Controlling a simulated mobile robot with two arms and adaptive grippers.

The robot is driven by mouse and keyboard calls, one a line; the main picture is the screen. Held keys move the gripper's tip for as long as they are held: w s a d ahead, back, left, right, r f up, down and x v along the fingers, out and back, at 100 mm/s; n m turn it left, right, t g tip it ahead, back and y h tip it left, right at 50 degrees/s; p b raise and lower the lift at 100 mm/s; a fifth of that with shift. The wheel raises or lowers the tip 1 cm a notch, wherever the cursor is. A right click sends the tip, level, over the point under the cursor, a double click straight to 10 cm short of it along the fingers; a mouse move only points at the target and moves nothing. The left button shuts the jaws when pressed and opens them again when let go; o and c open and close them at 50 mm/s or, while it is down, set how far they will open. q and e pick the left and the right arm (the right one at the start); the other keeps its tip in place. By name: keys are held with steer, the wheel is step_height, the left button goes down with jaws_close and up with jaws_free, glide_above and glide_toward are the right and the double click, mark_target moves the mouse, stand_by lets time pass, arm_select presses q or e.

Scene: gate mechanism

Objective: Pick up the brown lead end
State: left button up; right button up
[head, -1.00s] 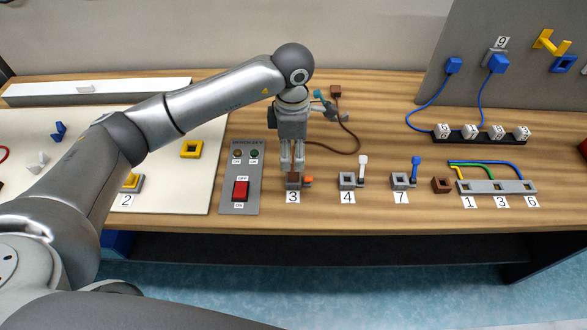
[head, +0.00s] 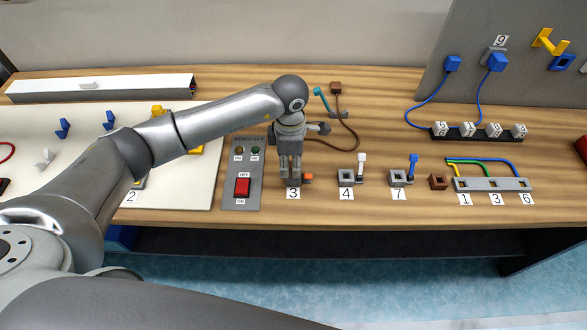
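A brown lead (head: 345,148) runs from a brown block (head: 336,87) at the back of the table and curves forward behind my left gripper. My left gripper (head: 291,181) points down over the grey socket labelled 3 (head: 293,194), where the near end of the lead sits. Its fingers are down at the height of that end and mostly cover it. I cannot tell whether they are closed on it. An orange part (head: 308,176) shows just right of the fingers. My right gripper is not in view.
The control panel with the red switch (head: 242,187) is close on the left. Socket 4 (head: 347,177) with a white lever and socket 7 (head: 399,178) with a blue lever stand to the right. A brown square block (head: 438,181) is beside the wired strip (head: 490,185).

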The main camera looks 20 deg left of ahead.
mark_target(291, 164)
arm_select(q)
steer(key=c, duration=0.5)
steer(key=shift+w+r, duration=0.1)
steer(key=shift+r, duration=0.35)
step_height(291, 164, up, 2)
steer(key=shift+r+b, duration=0.1)
steer(key=shift+b, duration=0.4)
steer(key=shift+s+d+r+b, duration=0.8)
steer(key=shift+s+d+r, duration=0.75)
steer(key=shift+s, duration=0.35)
steer(key=shift+s+d+r+b, duration=0.85)
steer(key=shift+s+d+r, duration=0.45)
steer(key=shift+s+r, duration=0.5)
steer(key=shift+s+d+r+b, duration=0.8)
steer(key=shift+s+d+r, duration=0.75)
steer(key=shift+s, duration=0.4)
steer(key=shift+a, duration=0.1)
